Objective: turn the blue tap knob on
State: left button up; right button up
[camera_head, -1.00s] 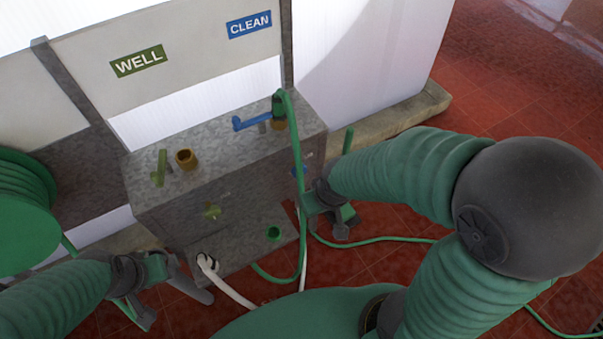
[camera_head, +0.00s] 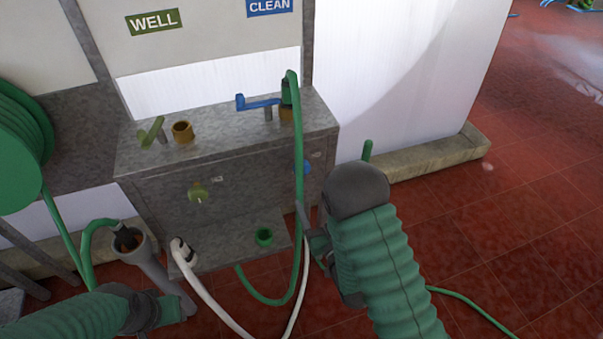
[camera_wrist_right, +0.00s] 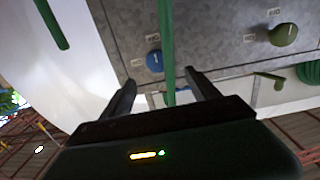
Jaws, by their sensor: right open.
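The blue tap knob (camera_head: 308,168) is on the front face of the grey metal box, at its right end, partly behind the green hose. It also shows in the right wrist view (camera_wrist_right: 154,60), beyond the fingertips and beside the hose. My right gripper (camera_head: 303,215) is below and in front of the knob, apart from it. In the right wrist view its two dark fingers (camera_wrist_right: 160,88) are spread, and the hose passes across the view beyond them. My left gripper (camera_head: 172,308) is low at the left; its jaws are unclear.
The green hose (camera_head: 299,150) hangs down in front of the box (camera_head: 240,140), close to the blue knob. A green knob (camera_head: 198,192) is on the same face, farther left. A blue lever (camera_head: 257,103) is on top. A white hose (camera_head: 205,293) lies below.

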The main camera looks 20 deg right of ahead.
aim_at(303, 172)
jog(key=w+b, duration=0.1)
jog(key=w, duration=1.2)
jog(key=shift+w+d+f, duration=0.1)
jog(key=shift+w, duration=0.35)
jog(key=shift+c, duration=1.4)
jog(key=c, duration=1.1)
